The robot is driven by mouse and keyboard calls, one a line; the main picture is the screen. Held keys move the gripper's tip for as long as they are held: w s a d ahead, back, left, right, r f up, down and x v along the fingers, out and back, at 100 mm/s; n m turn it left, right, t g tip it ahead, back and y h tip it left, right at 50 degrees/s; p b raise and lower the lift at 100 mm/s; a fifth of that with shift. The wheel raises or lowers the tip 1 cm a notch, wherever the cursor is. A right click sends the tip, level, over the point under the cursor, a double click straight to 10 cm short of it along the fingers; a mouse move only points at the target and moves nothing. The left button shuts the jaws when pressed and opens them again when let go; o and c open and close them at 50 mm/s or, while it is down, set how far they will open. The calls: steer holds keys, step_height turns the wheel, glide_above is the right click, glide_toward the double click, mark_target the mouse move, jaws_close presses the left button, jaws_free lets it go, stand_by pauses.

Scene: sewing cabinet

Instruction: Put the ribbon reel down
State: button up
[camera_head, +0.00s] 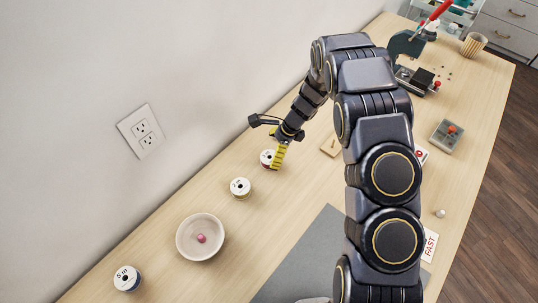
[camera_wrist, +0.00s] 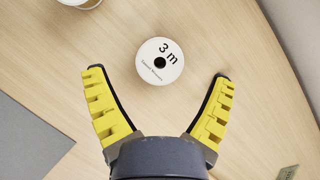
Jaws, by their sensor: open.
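A white ribbon reel marked "3 m" (camera_wrist: 148,72) lies flat on the wooden table, its labelled face up, in the wrist view. It also shows in the head view (camera_head: 266,156), partly behind a yellow finger. My gripper (camera_wrist: 158,76) is open, with its yellow fingers spread to either side of the reel and a visible gap on each side. The reel sits around the line of the fingertips, slightly beyond them. In the head view my gripper (camera_head: 274,165) is low over the table by this reel.
A second white reel (camera_head: 240,183) and a bowl (camera_head: 187,252) with a pink ball stand nearer the camera. A reel marked "5 m" (camera_head: 125,273) lies at the front left. A grey mat (camera_head: 305,258) lies to the right. The wall with an outlet (camera_head: 141,131) borders the table's left.

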steer(key=v, duration=0.8)
steer(key=shift+r, duration=0.3)
